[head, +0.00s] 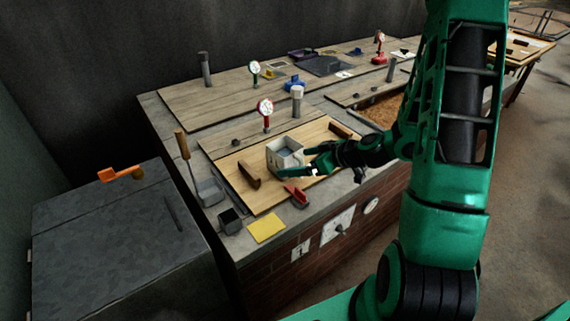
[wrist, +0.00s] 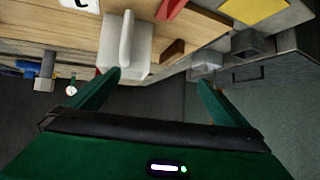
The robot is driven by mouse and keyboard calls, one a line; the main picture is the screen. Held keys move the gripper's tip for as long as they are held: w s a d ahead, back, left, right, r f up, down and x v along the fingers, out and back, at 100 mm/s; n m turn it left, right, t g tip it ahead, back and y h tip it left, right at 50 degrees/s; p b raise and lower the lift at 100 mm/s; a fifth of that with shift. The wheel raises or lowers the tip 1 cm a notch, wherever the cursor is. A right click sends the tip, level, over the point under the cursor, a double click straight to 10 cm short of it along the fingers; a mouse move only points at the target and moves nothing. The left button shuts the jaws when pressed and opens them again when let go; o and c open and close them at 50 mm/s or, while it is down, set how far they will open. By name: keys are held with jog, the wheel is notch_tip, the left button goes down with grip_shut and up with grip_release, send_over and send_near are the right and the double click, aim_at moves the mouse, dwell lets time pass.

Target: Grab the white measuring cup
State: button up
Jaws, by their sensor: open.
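The white measuring cup (head: 284,157) is a boxy, open-topped container standing upright on the light wooden board (head: 238,190). In the wrist view, the cup (wrist: 140,47) shows its side with an upright white handle, ahead of my fingers and left of the middle. My gripper (head: 293,164) is open beside the cup on its right in the head view. In the wrist view, my gripper (wrist: 160,79) has its left finger near the cup's lower edge and its right finger well clear. Nothing is held. Whether a finger touches the cup cannot be told.
A brown wooden handle (head: 249,175) is left of the cup. A red scoop (head: 296,196) lies in front. A red-stemmed gauge (head: 265,110) and a grey cylinder (head: 297,101) stand behind. A yellow sheet (head: 266,228) and a dark small box (head: 231,221) are near the front left corner.

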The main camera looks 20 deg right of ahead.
jog(key=w+d+f+m+t+h, duration=0.1)
jog(key=w+d+m+t, duration=0.1)
jog(key=w+d+t, duration=0.15)
send_near(277, 147)
jog(key=shift+h, duration=0.3)
jog(key=x, duration=0.4)
jog(key=shift+w+a, duration=0.25)
jog(key=shift+a, duration=0.1)
jog(key=shift+c, duration=0.6)
jog(key=c, duration=2)
